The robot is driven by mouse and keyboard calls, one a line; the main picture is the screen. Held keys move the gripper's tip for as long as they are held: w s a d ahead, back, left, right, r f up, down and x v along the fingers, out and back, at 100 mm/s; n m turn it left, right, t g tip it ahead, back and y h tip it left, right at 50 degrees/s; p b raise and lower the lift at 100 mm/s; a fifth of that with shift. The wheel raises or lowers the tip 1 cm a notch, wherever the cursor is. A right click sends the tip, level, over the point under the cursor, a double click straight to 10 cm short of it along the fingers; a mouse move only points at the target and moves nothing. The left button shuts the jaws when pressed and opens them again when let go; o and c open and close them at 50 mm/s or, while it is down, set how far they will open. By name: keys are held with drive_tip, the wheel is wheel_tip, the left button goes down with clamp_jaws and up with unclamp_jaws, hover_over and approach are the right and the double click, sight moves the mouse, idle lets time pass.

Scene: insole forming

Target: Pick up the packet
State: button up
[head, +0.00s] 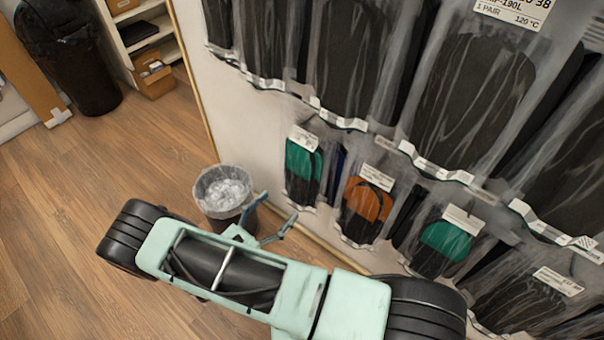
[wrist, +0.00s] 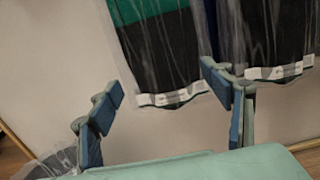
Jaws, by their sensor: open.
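Several clear packets hang on the pale wall. The nearest to my gripper is a packet with a green and black insole (head: 303,168). It hangs upright with a white label at its top. In the wrist view this green and black packet (wrist: 160,45) fills the upper middle, its white-marked lower edge between the two fingers in the picture. My gripper (head: 277,209) is open and empty, in front of the wall and just below that packet. In the wrist view the fingers of my gripper (wrist: 163,88) stand apart on either side. I cannot tell the exact depth gap.
An orange packet (head: 367,207) and another green packet (head: 446,240) hang to the right. Larger dark packets (head: 470,85) hang above. A lined waste bin (head: 223,190) stands left of the gripper. Wooden floor (head: 120,150) is clear at left.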

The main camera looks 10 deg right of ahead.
sight(296, 190)
drive_tip(key=b+x, duration=0.1)
drive_tip(key=x, duration=0.6)
drive_tip(key=shift+s+d+r, duration=0.1)
drive_tip(key=shift+d, duration=0.1)
drive_tip(key=shift+c, duration=0.4)
drive_tip(key=c, duration=1.2)
drive_tip(key=shift+r, duration=0.1)
